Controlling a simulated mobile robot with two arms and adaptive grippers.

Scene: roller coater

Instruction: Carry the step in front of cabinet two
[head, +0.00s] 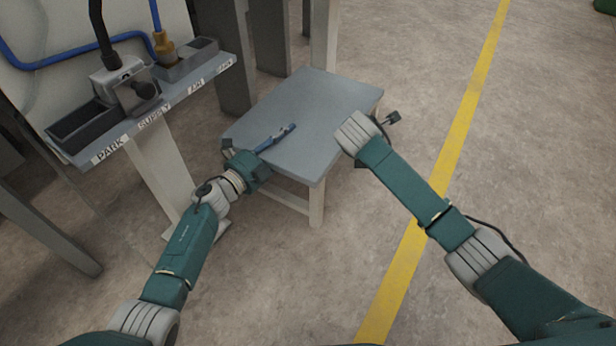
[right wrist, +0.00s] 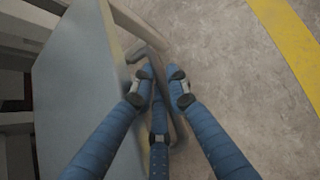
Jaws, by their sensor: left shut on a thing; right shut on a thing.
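The step (head: 310,115) is a low stool with a flat grey-blue top and pale legs, standing upright on the floor in the head view. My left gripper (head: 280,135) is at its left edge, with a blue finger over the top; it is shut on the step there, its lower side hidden. My right gripper is at the step's right side, mostly hidden by my forearm in the head view. In the right wrist view the right gripper (right wrist: 160,86) has its blue fingers shut around a dark bar at the side of the step (right wrist: 85,80). Cabinet two cannot be identified.
A narrow shelf (head: 172,98) labelled PARK and SUPPLY stands at the left, with hose fittings and a blue hose (head: 75,58). Dark grey posts (head: 270,38) stand just behind the step. A yellow floor line (head: 470,100) runs along the right, with clear floor around it.

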